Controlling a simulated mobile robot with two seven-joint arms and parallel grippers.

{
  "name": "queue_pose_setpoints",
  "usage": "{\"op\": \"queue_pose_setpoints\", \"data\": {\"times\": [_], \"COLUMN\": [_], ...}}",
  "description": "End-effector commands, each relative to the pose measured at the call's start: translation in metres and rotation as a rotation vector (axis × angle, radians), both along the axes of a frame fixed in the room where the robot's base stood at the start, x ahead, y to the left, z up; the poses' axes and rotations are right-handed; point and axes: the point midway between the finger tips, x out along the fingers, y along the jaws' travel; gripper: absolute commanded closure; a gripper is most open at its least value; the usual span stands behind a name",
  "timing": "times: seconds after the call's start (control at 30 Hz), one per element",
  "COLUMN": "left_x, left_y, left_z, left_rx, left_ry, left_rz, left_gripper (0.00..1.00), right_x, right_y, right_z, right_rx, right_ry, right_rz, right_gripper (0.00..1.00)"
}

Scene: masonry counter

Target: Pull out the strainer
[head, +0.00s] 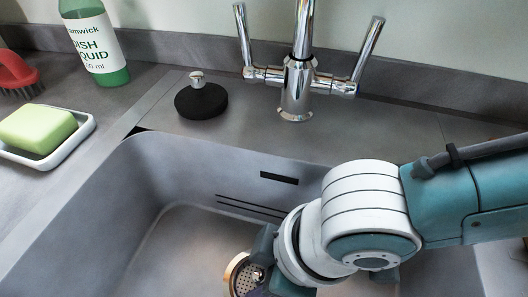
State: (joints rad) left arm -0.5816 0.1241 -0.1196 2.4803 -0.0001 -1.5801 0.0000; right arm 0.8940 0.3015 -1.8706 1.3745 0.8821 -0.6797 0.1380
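The strainer (243,277) is a round perforated metal piece with a brass-coloured rim, low in the grey sink near the bottom edge of the head view. A small shiny knob shows at its middle. My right arm reaches in from the right, and its gripper (262,268) is right at the strainer, beside the knob. The wrist and the picture's edge hide part of the fingers and of the strainer, so I cannot tell whether the fingers are closed on the knob or whether the strainer is seated or raised. My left gripper is out of view.
The sink (150,190) has high walls and an overflow slot (279,178). A chrome tap (296,90) stands behind it. A black stopper (202,102) sits on the ledge. Dish liquid (97,45), a soap dish (75,137) with green soap (37,128), and a red brush (15,70) are left.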

Motion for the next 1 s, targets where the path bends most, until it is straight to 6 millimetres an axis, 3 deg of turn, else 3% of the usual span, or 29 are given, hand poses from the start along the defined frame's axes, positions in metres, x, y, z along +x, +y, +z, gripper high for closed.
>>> {"op": "queue_pose_setpoints", "data": {"times": [0.7,1.0], "left_x": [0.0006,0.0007], "left_y": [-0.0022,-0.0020], "left_z": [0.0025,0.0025], "left_rx": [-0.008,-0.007], "left_ry": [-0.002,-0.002], "left_rz": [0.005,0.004], "left_gripper": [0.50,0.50], "right_x": [0.0002,0.0003], "right_y": [-0.0007,-0.0004], "right_z": [0.0004,0.0005], "right_rx": [-0.002,-0.001], "right_ry": [0.001,0.000], "right_rz": [0.000,0.000], "right_gripper": [0.47,0.80]}}
